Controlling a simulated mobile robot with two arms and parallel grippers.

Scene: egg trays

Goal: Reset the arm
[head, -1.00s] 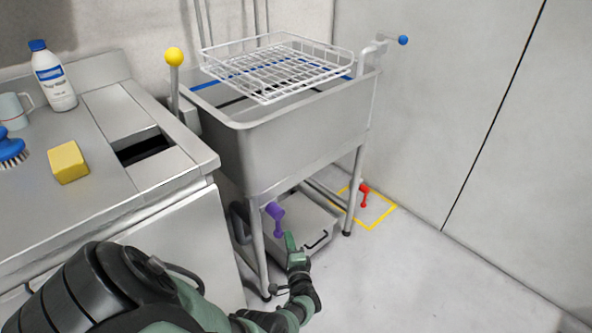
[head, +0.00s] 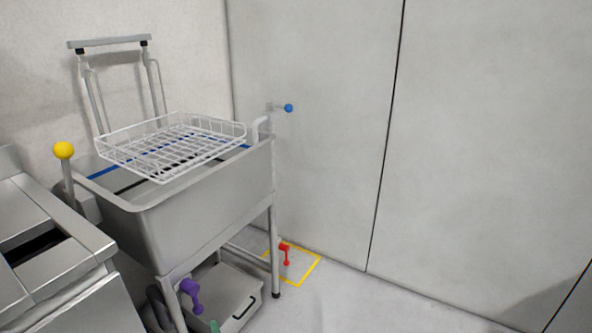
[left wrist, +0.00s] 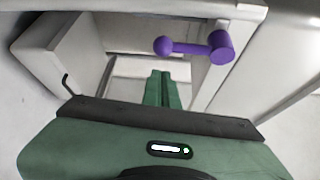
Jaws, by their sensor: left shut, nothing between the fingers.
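My left gripper (head: 214,327) shows only as a green fingertip at the bottom edge of the head view, just below and right of the purple lever (head: 190,292). In the left wrist view its green fingers (left wrist: 165,88) are together, with nothing between them. The purple lever (left wrist: 195,47) lies beyond the fingertips there, and I see no contact. The rest of the left arm is out of the head view. My right gripper is in neither view.
A steel sink (head: 205,205) on legs holds a white wire basket (head: 240,130). A grey box (head: 226,290) sits beneath it. A yellow knob (head: 63,150) and a steel counter (head: 85,235) are left. Floor at right is clear.

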